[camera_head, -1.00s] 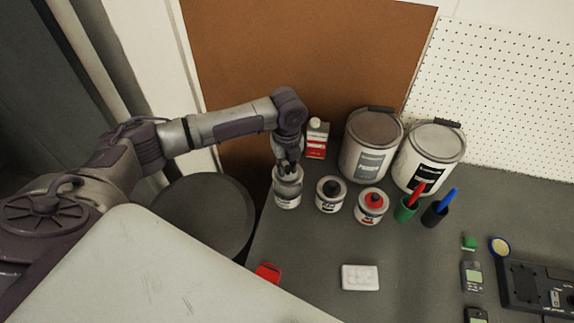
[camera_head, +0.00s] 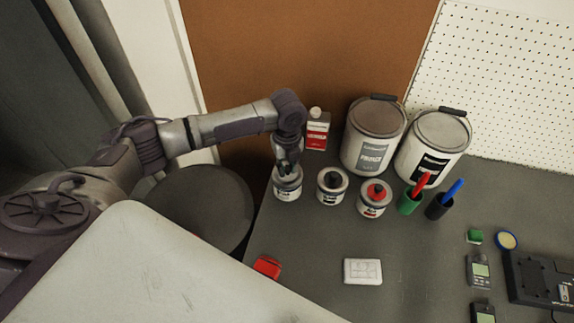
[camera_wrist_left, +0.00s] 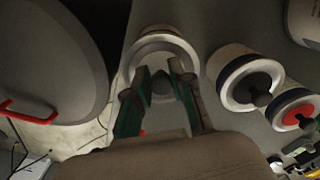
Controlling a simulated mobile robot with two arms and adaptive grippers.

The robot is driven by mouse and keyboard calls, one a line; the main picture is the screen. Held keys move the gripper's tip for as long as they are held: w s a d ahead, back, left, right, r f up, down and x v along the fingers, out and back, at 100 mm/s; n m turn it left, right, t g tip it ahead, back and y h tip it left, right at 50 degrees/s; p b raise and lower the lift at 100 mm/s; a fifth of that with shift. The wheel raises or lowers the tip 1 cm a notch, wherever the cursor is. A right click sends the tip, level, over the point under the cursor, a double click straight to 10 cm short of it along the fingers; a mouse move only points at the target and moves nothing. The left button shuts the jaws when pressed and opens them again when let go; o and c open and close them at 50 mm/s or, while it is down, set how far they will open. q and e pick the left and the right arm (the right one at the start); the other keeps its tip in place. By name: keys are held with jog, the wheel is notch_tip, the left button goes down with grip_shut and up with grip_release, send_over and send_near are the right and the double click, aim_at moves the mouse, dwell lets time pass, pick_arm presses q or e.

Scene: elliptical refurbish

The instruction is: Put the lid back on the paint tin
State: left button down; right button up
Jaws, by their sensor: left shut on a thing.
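The leftmost small paint tin (camera_head: 288,191) stands upright at the bench's left side, with a white body and dark label. My left gripper (camera_head: 287,167) comes down from above onto its top. In the left wrist view the gripper's fingers (camera_wrist_left: 158,88) are shut on the grey knob of the lid (camera_wrist_left: 160,62), which is over the tin's round top. The pale tin rim (camera_wrist_left: 163,41) shows around the lid's far side. The fingers hide the near side, and I cannot tell whether the lid is fully seated. My right gripper is not in view.
Two large pails (camera_head: 371,146) (camera_head: 432,150) and a red-and-white container (camera_head: 317,131) are behind. A dark round top (camera_head: 203,205) is at left.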

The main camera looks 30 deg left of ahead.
pick_arm(q)
jog(key=shift+r+p, duration=0.1)
jog(key=shift+p, duration=0.7)
dwell(0.7)
jog(key=shift+f, duration=0.2)
dwell(0.9)
jog(key=shift+p, duration=0.55)
dwell(0.4)
jog(key=shift+c, duration=2.2)
grip_release()
jog(key=shift+r, duration=0.1)
jog(key=shift+r+p, duration=3.45)
jog(key=shift+p, duration=0.2)
